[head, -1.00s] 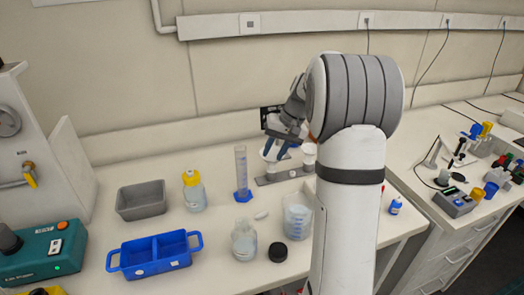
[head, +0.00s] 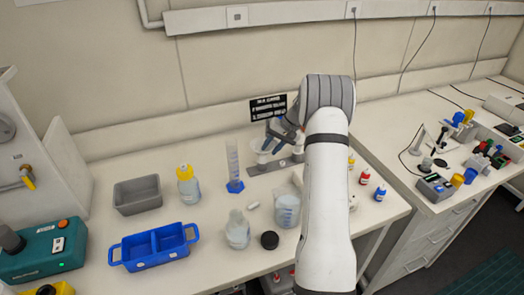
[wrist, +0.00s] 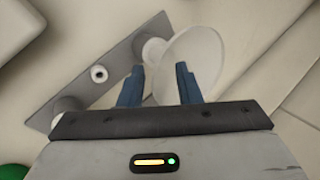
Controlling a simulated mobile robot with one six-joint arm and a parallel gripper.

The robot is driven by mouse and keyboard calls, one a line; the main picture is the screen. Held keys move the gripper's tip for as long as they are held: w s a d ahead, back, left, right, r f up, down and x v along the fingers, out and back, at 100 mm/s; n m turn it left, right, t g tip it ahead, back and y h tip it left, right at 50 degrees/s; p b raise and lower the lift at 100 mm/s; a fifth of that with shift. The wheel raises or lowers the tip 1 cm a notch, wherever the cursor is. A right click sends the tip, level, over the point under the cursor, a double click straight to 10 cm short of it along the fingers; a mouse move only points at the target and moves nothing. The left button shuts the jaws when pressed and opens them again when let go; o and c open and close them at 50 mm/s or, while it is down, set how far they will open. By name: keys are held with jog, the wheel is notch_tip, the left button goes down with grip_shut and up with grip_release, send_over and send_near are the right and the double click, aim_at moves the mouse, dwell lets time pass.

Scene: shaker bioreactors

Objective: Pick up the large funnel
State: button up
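The large funnel (wrist: 200,55) is a wide, translucent white cone beside the grey holder plate (wrist: 120,65) in the wrist view. In the head view, a pale funnel shape (head: 266,146) shows at the holder (head: 257,168), partly behind my gripper. My gripper (wrist: 158,68) has two blue fingers spread apart. The right finger overlaps the funnel's cone in the picture, and the left finger is just outside its left edge. I cannot tell whether either finger touches it. In the head view my gripper (head: 277,131) is at the holder, near the back wall.
A blue-based graduated cylinder (head: 233,162) stands left of the holder. A beaker (head: 287,211), a bottle (head: 238,232) and a black cap (head: 270,240) are in front. Small coloured bottles (head: 365,177) stand right of my arm. A dark sign (head: 268,108) is on the wall behind.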

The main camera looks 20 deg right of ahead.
jog(key=shift+w+a+f, duration=0.1)
jog(key=shift+a+f, duration=0.25)
jog(key=shift+f, duration=0.2)
jog(key=shift+c, duration=0.5)
grip_shut()
